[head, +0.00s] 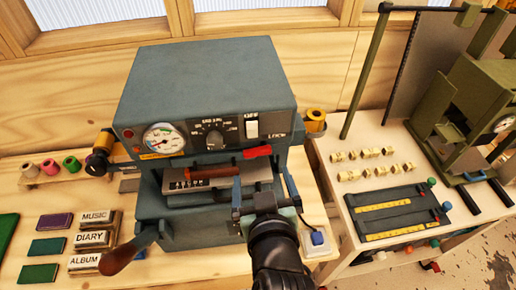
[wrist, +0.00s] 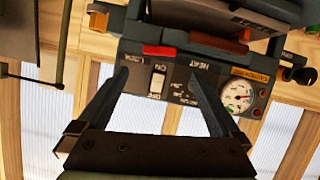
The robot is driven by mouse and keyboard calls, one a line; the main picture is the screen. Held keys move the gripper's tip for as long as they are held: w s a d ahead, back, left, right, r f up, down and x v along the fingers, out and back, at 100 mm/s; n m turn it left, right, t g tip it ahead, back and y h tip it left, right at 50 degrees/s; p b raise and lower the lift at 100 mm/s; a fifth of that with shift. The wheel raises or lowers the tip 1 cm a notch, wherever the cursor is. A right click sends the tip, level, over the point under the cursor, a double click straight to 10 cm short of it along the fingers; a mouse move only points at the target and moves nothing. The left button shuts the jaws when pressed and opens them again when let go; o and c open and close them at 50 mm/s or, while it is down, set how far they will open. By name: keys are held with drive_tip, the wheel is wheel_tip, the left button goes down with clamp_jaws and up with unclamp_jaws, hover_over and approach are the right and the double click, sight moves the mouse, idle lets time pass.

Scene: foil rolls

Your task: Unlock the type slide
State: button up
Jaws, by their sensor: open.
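The blue-grey foil press (head: 205,85) stands on the wooden bench. Its type slide (head: 235,180) sits in the front opening, with a brown handle (head: 212,172) across it. The red lock lever (head: 257,151) lies nearly level at the right of the front, below the "LOCK" marking. My gripper (head: 262,180) is open and empty, in front of and below the red lever, at the slide's right side. In the wrist view, the picture is inverted; the lever (wrist: 160,50) shows beyond the gap between my fingers (wrist: 160,75), apart from them.
A gauge (head: 163,138), heat dial (head: 214,138) and switch (head: 252,128) sit above the opening. A dark-handled crank (head: 125,250) juts out at the lower left. Labelled type blocks (head: 90,240) lie left. A blue button (head: 318,238) is right of my gripper. Another bench (head: 345,200) stands right.

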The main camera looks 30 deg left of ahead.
sight(257, 150)
drive_tip(key=p+x, duration=0.2)
drive_tip(key=x, duration=0.8)
drive_tip(key=shift+w, duration=0.15)
drive_tip(key=shift+c, duration=0.2)
drive_tip(key=c, duration=1.1)
drive_tip(key=shift+d+m, duration=0.1)
drive_tip(key=shift+m, duration=0.2)
drive_tip(key=shift+r+m+y, duration=0.15)
drive_tip(key=shift+m+y, duration=0.15)
drive_tip(key=o, duration=1.1)
drive_tip(key=shift+o, duration=0.2)
